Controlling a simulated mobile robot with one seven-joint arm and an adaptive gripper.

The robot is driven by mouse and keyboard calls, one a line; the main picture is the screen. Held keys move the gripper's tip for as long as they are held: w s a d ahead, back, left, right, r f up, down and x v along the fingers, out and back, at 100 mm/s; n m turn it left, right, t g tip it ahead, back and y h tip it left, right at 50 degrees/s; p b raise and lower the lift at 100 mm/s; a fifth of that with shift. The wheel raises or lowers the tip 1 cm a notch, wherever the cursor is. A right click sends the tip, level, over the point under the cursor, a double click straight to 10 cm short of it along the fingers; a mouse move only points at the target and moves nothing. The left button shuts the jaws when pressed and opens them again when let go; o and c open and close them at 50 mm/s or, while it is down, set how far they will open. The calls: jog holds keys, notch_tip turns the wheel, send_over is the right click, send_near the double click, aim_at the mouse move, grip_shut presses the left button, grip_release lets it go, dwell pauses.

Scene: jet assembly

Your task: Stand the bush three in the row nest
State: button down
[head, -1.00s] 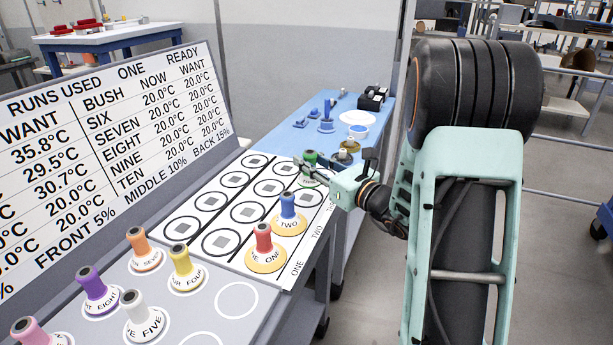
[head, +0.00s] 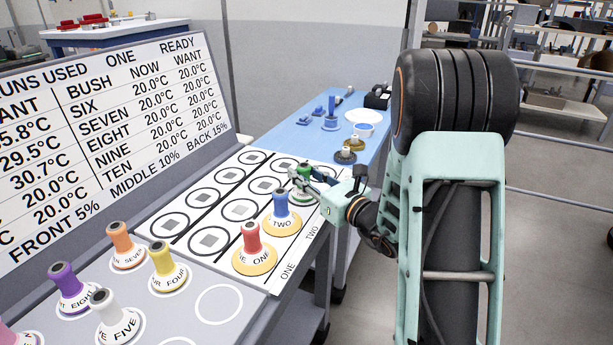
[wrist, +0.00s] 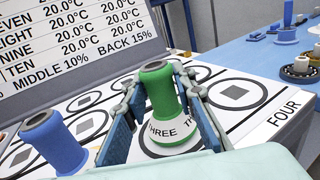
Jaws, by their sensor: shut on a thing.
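The green bush three (wrist: 158,90) stands upright between my fingers, its THREE label facing the wrist camera. In the head view the bush (head: 304,172) is partly hidden by my gripper (head: 308,177). In the wrist view my gripper (wrist: 160,105) is shut on the bush, one blue-grey finger on each side. Its base is over a ringed nest (wrist: 147,140) of the white row board (head: 187,243), beyond bush two. I cannot tell whether the base touches the board.
Blue bush two (head: 281,210) and red bush one (head: 252,245) stand on orange discs nearer in the row. Bush two is close left in the wrist view (wrist: 52,145). A sloped display (head: 110,150) rises behind the board. Several bushes stand on the grey tray (head: 190,330).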

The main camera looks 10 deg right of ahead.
jog(key=shift+f, duration=0.15)
jog(key=c, duration=1.6)
grip_release()
jog(key=shift+r, duration=0.35)
jog(key=v, duration=1.2)
jog(key=shift+f, duration=0.15)
jog(key=shift+a, duration=0.1)
